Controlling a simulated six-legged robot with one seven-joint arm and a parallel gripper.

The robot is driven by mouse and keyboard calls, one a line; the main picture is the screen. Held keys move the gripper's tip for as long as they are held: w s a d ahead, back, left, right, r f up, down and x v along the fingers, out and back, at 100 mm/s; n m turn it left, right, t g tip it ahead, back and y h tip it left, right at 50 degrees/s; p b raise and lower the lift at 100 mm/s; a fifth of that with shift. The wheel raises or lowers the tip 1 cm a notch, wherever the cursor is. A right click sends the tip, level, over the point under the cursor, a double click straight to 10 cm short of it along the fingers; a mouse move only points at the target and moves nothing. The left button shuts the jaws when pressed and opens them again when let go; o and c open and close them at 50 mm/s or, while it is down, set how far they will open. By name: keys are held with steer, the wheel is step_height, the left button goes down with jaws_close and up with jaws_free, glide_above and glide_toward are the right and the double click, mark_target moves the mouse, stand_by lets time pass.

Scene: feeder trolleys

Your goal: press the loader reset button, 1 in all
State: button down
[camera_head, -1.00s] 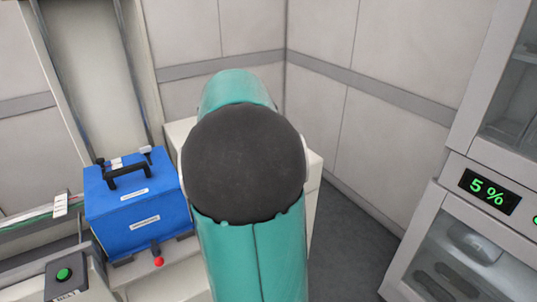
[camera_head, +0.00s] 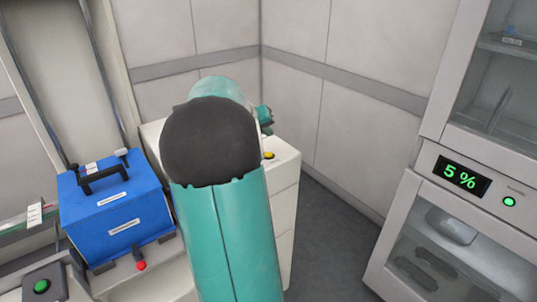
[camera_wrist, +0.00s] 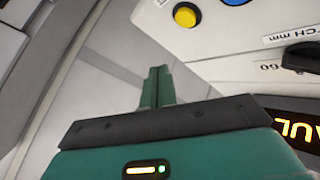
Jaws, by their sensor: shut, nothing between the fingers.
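No label that I can read in full names the loader reset button. A green button (camera_head: 41,286) sits on a dark-topped box at the lower left of the head view. A yellow button (camera_head: 268,155) sits on the white cabinet (camera_head: 283,185), just right of my arm. The wrist view shows a yellow button (camera_wrist: 185,15) on a pale panel, beside a blue round part (camera_wrist: 236,2) cut by the top edge. My gripper (camera_wrist: 157,75) is shut and empty, its fingertips below and left of that yellow button, apart from it. In the head view my arm hides most of the gripper.
A blue case (camera_head: 112,212) with a black handle stands left of my arm, a red-tipped lever (camera_head: 141,265) before it. A glazed cabinet (camera_head: 410,215) at right shows "5 %" and a green button (camera_head: 509,202). An amber display (camera_wrist: 298,131) is partly visible. Floor is clear between cabinets.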

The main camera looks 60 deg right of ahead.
steer(key=shift+f, duration=2.6)
steer(key=shift+f, duration=0.15)
steer(key=shift+f, duration=0.3)
steer(key=shift+f, duration=0.4)
stand_by(0.4)
stand_by(0.3)
steer(key=shift+r, duration=0.85)
steer(key=shift+r, duration=2.5)
